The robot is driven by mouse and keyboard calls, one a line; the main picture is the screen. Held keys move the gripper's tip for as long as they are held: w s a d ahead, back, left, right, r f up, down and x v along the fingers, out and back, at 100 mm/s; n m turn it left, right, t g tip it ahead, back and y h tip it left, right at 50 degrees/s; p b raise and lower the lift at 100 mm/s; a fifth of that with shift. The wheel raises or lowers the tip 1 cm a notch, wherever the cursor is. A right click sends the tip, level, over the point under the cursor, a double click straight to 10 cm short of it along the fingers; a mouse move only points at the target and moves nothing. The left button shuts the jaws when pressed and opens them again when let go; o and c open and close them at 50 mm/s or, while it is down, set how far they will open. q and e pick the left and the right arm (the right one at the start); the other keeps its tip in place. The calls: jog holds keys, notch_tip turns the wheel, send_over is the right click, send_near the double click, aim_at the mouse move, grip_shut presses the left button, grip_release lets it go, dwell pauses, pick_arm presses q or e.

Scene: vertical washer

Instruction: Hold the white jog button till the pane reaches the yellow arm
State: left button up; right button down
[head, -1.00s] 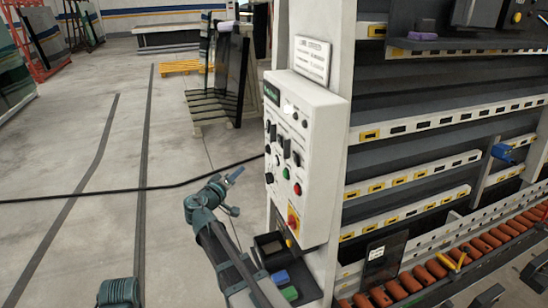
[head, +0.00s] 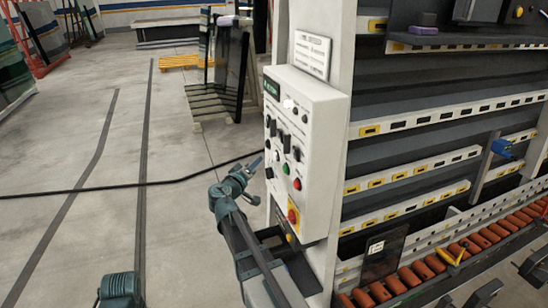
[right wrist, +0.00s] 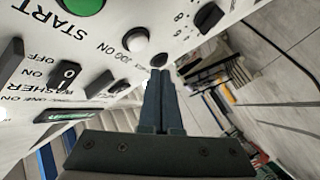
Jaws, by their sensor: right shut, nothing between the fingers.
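The white jog button (right wrist: 135,40) is a small dome marked JOG ON on the control panel, seen in the right wrist view. In the head view it is a small white spot (head: 277,156) on the white control box (head: 318,150). My right gripper (head: 257,163) is shut and empty just left of the panel face. In the right wrist view its fingertips (right wrist: 160,72) lie below and right of the white button, in front of a small black knob; contact cannot be told. The dark pane (head: 385,256) stands on the rollers, left of the yellow arm (head: 448,257) with a gap between. My left gripper is out of view.
A green START button (right wrist: 85,5) and black switches (right wrist: 66,75) sit close to the white button. A red stop knob (head: 293,215) is lower on the box. A black cable (head: 130,189) crosses the floor. Floor left of the washer is mostly clear.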

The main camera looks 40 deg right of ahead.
aim_at(276, 156)
jog(key=shift+s+d, duration=0.15)
jog(key=shift+d, duration=0.5)
jog(key=shift+s+d, duration=0.15)
jog(key=shift+d, duration=0.45)
jog(key=shift+d, duration=0.1)
dwell(1.1)
jog(key=shift+s+d, duration=0.1)
jog(key=shift+d, duration=0.2)
